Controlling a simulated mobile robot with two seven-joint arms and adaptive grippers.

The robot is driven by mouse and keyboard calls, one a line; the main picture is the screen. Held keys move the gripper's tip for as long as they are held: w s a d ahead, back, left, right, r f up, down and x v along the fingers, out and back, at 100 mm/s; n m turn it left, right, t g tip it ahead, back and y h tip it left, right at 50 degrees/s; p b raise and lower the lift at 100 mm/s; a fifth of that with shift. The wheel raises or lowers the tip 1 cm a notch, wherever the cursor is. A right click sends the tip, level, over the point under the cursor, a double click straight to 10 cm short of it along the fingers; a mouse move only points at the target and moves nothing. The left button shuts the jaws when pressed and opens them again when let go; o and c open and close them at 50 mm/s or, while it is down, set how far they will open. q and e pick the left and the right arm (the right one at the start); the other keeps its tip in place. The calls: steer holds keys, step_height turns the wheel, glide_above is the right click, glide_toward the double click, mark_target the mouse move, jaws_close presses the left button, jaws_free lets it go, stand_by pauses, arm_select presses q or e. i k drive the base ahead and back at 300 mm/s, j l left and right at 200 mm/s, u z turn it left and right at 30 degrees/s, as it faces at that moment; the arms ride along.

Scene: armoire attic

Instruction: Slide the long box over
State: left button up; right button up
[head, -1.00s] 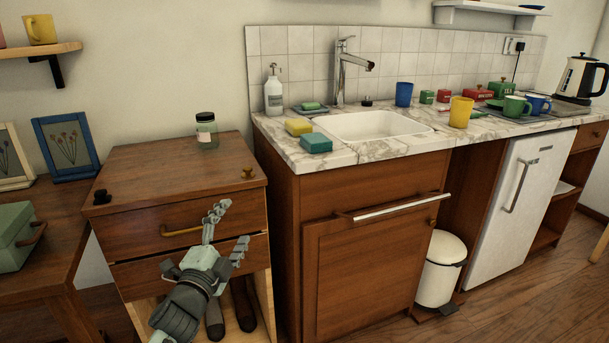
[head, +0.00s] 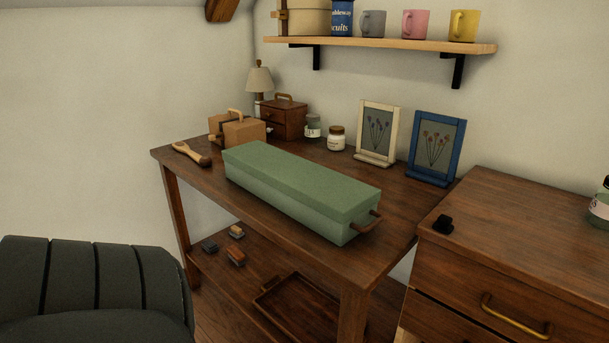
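The long box (head: 297,192) is green with a lid and lies diagonally along the front of a dark wooden table (head: 397,212). A brown handle (head: 367,223) sticks out from its right end. Its far left end lies close to a small tan wooden box with a handle (head: 243,130); I cannot tell whether they touch. Neither of my grippers shows in the head view now.
A wooden brush (head: 190,153) lies at the table's left edge. A small brown chest (head: 284,120), jars (head: 336,138) and two picture frames (head: 377,133) stand behind the box. A dark padded seat (head: 95,290) is at lower left. Drawers (head: 500,235) stand at right.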

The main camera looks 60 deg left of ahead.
mark_target(339, 207)
steer(key=i+u, duration=0.2)
steer(key=u, duration=1.65)
